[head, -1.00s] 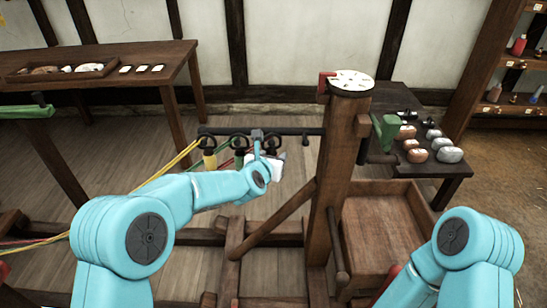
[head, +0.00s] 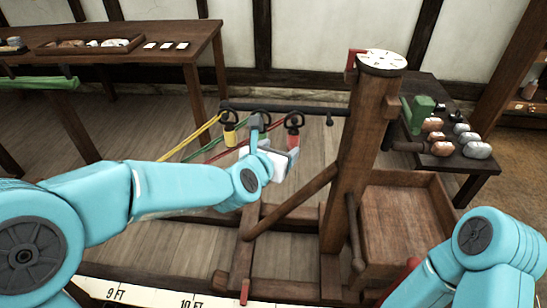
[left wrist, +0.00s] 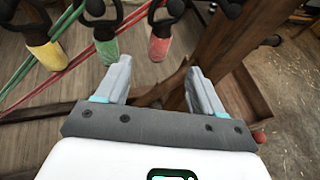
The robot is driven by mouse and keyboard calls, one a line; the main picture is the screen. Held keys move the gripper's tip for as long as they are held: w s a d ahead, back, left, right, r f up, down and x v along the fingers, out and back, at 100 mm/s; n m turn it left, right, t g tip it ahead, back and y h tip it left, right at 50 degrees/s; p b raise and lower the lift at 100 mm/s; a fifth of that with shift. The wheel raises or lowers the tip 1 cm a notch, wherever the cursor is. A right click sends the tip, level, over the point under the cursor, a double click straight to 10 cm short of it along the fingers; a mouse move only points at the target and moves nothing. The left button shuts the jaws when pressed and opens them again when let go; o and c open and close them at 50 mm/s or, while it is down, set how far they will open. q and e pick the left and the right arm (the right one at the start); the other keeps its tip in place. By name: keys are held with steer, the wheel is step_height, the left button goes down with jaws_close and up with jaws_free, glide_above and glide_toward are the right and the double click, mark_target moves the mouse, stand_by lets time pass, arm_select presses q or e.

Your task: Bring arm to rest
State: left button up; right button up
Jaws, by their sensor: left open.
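My left gripper (head: 272,142) is in front of the hook bar (head: 330,110) of the wooden post in the head view. In the left wrist view its two grey fingers (left wrist: 157,75) stand apart with nothing between them. Beyond them hang a yellow rope end (left wrist: 48,55), a green one (left wrist: 107,48) and a red one (left wrist: 160,46) on black hooks. In the head view the yellow end (head: 229,137) and red end (head: 293,141) show; the green end is hidden behind my gripper. My right arm enters at the lower right; its gripper is out of the picture.
The wooden post (head: 362,150) carries a white dial (head: 382,61). A wooden box (head: 440,285) stands right of the post. A dark table (head: 470,185) holds several stones. A bench (head: 150,48) with a tray is at the back left. A measuring strip (head: 150,295) runs along the bottom.

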arm_select(q)
steer(key=s+a+f+m+g+y+p, duration=0.1)
steer(key=s+a+f+g+p, duration=0.3)
steer(key=f, duration=0.7)
steer(key=s+a+f+m+g+y+p, duration=0.1)
steer(key=s+a+f+m+g+p, duration=0.15)
steer(key=s+a+f, duration=0.6)
steer(key=s+d+f+m+g, duration=0.1)
steer(key=s+f+m+g, duration=0.1)
steer(key=s+m, duration=0.4)
steer(key=s+d+f+m+g+h+p, duration=0.1)
steer(key=s+f+m, duration=0.3)
steer(key=m, duration=0.8)
steer(key=s+d+f+m+g, duration=0.2)
steer(key=s+f+m+g, duration=0.1)
steer(key=s+m, duration=0.5)
steer(key=shift+d+f+m+h+p, duration=0.3)
steer(key=shift+m+h, duration=0.1)
steer(key=shift+m, duration=0.05)
